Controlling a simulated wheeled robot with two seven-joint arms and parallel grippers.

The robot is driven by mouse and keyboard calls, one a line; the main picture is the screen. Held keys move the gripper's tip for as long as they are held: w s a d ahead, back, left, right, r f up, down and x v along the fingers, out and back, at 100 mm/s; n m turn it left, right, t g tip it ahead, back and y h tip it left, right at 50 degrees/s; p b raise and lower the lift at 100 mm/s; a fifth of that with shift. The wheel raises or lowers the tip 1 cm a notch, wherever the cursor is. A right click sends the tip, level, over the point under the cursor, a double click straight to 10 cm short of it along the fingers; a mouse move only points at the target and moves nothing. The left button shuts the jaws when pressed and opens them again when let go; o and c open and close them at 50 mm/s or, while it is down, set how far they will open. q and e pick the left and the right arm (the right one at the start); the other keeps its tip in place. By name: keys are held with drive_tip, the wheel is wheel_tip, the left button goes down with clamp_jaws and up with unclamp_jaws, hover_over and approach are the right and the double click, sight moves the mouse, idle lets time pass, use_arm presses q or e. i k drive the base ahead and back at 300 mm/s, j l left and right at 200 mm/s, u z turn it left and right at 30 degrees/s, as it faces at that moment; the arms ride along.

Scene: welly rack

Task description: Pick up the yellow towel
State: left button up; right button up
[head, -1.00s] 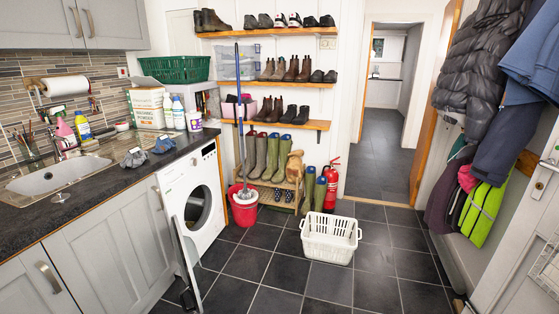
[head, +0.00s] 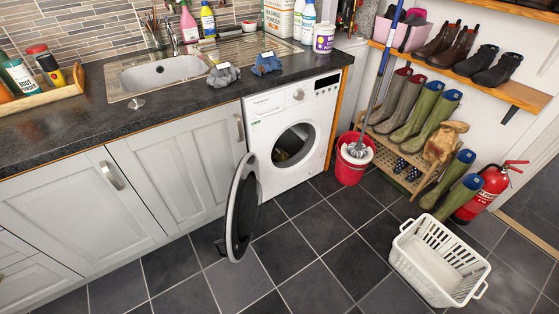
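I see no plainly yellow towel lying in the open. The washing machine (head: 318,135) has its round door (head: 243,208) swung open to the left. Inside the dark drum (head: 296,145) a dim, olive-yellow patch (head: 283,155) shows low down; I cannot tell whether it is a towel. A grey cloth (head: 223,76) and a blue cloth (head: 267,64) lie bunched on the dark worktop, each with a small white tag. Neither of my grippers is in view.
A white basket (head: 440,262) stands on the tiled floor at the lower right. A red bucket (head: 350,168) with a mop stands right of the machine, beside the boot rack (head: 405,165). The open door juts into the room. Floor (head: 300,240) before the machine is clear.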

sight(278, 155)
drive_tip(key=i+l+u, duration=0.1)
drive_tip(key=u, duration=0.3)
drive_tip(key=l+u, duration=0.35)
drive_tip(key=i+l+u, duration=0.2)
drive_tip(key=u, duration=0.15)
drive_tip(key=i+l+u, duration=0.15)
drive_tip(key=l+u, duration=0.2)
drive_tip(key=i+l+u, duration=0.1)
drive_tip(key=l+u, duration=0.25)
drive_tip(key=l, duration=0.15)
drive_tip(key=l+u, duration=0.55)
drive_tip(key=l, duration=2.2)
drive_tip(key=i, duration=0.05)
